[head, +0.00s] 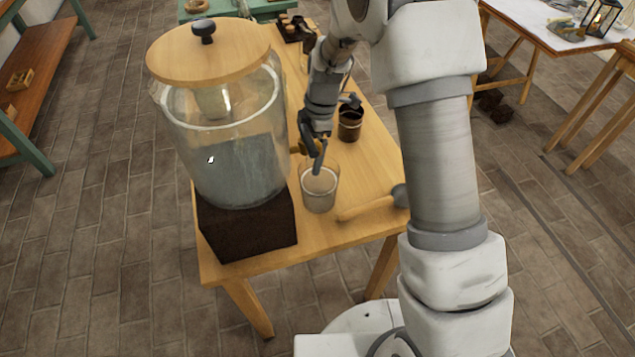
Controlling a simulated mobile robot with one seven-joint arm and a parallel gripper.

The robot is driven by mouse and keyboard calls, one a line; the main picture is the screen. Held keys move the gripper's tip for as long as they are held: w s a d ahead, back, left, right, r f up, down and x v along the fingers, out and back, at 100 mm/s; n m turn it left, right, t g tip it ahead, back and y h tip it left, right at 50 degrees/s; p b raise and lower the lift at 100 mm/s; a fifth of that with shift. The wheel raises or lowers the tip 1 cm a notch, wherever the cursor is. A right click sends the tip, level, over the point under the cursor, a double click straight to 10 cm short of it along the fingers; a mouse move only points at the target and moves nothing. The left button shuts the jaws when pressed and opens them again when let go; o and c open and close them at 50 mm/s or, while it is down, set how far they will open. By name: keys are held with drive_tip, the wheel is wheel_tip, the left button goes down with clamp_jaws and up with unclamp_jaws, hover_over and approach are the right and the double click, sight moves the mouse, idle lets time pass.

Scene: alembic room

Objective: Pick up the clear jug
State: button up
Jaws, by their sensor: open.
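A small clear vessel, which I take as the clear jug (319,190), stands upright on the wooden table near its front edge. No handle can be made out on it. My gripper (314,150) points down just above and behind its rim. The gripper's jaws are open and seem empty. One finger overlaps the rim in the picture, and I cannot tell if it touches. A large clear glass jar (225,140) with a wooden lid and black knob sits on a dark block just left of the jug.
The dark block (247,228) fills the table's front left corner. A mallet (375,203) lies right of the jug, partly behind my arm. A dark cup (350,122) stands behind the jug. Small dark items (293,27) sit at the table's far end. Other tables stand at both sides.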

sight(309, 167)
drive_tip(key=f, duration=0.5)
drive_tip(key=shift+s+a, duration=0.2)
drive_tip(key=shift+a, duration=0.15)
drive_tip(key=shift+r, duration=0.15)
clamp_jaws()
